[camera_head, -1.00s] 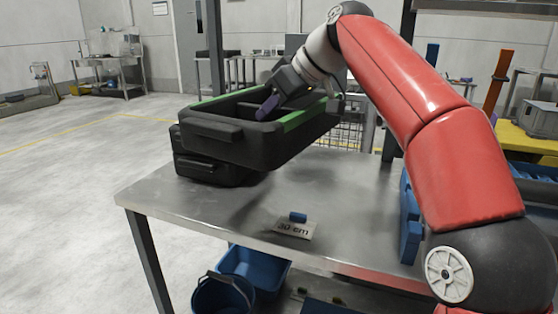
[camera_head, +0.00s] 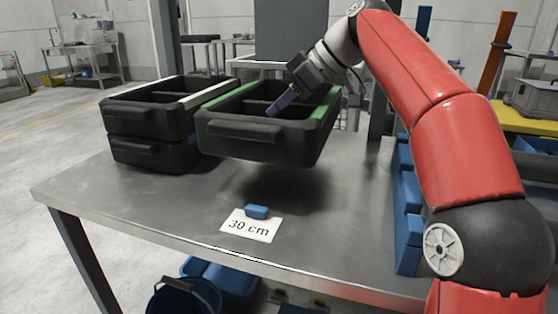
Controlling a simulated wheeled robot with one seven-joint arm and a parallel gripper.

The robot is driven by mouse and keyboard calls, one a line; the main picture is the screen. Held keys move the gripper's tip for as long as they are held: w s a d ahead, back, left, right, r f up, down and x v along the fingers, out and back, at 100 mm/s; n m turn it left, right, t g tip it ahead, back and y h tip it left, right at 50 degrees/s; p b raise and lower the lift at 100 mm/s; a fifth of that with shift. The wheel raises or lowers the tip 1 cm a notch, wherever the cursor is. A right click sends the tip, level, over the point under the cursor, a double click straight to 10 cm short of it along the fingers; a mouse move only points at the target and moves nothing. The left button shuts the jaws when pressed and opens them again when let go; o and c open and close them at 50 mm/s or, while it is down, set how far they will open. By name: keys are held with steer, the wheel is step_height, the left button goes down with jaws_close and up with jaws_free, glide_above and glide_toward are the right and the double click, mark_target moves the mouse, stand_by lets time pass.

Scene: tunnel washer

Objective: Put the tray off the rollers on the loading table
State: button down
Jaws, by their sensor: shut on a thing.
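A black tray with a green strip along its rim (camera_head: 250,134) hangs tilted above the metal loading table (camera_head: 120,205), its shadow on the top below it. My gripper (camera_head: 278,103) reaches into the tray from above and is shut on it; the exact place of its grip is partly hidden inside the tray. The rollers cannot be made out.
Two stacked black trays (camera_head: 150,123) stand at the table's back left, close beside the held tray. A "30 cm" card (camera_head: 250,228) with a blue block (camera_head: 257,211) lies near the front edge. Blue blocks (camera_head: 408,225) line the right side. The table's middle is clear.

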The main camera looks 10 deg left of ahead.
mark_target(330, 99)
step_height(330, 99, down, 7)
steer(key=shift+f+b, duration=0.2)
steer(key=shift+b, duration=1.05)
steer(key=shift+f, duration=0.1)
steer(key=c, duration=1.4)
jaws_free()
steer(key=shift+d+r, duration=0.1)
steer(key=shift+r, duration=0.15)
steer(key=p+v, duration=0.3)
steer(key=v, duration=0.7)
steer(key=shift+s+d+r, duration=0.1)
steer(key=shift+d+r, duration=0.1)
steer(key=shift+r, duration=0.05)
steer(key=shift+d+r, duration=0.35)
steer(key=shift+d, duration=0.05)
